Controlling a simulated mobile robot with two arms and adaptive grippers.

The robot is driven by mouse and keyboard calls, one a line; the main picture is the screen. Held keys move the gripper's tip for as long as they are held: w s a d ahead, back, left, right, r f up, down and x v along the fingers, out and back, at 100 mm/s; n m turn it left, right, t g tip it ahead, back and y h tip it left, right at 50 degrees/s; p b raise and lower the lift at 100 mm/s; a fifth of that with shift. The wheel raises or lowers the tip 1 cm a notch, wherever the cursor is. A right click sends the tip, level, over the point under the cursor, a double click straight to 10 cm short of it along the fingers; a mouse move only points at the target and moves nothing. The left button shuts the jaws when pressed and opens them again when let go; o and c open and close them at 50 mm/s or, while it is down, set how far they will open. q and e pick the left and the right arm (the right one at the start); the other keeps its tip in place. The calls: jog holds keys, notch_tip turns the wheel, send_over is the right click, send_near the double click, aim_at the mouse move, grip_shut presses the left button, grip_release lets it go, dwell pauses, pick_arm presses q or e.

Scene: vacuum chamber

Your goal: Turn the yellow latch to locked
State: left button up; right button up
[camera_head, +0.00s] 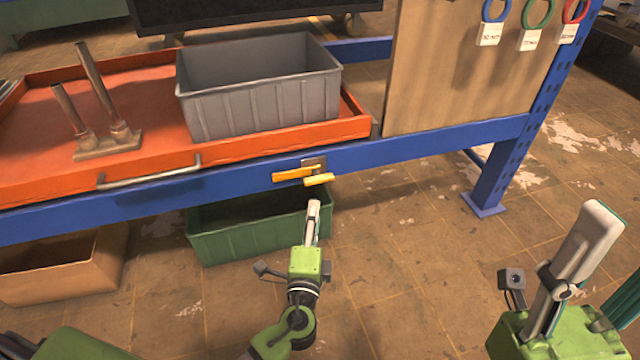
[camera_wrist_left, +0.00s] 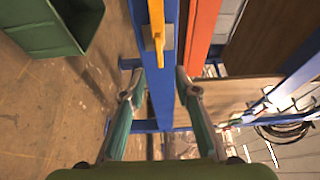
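The yellow latch (camera_head: 292,175) sits on a grey plate on the front of the blue beam (camera_head: 420,147), below the orange tray. Its long bar lies roughly along the beam, with a short yellow handle at its right end. My left gripper (camera_head: 313,206) is just below and in front of the latch, apart from it. In the left wrist view the latch (camera_wrist_left: 157,25) lies ahead, between the lines of the two spread fingers (camera_wrist_left: 158,80), which hold nothing. My right gripper (camera_head: 602,218) is at the lower right, away from the latch; its finger gap is hidden.
The orange tray (camera_head: 50,190) holds a grey bin (camera_head: 260,110) and a metal fixture with two posts (camera_head: 108,143). A green bin (camera_head: 250,238) and a cardboard box (camera_head: 65,280) stand below the beam. A brown board (camera_head: 450,70) and blue upright (camera_head: 500,170) stand at right.

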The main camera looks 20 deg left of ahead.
aim_at(319, 183)
pick_arm(q)
jog(key=b+x, duration=0.2)
jog(key=x, duration=1.1)
grip_shut()
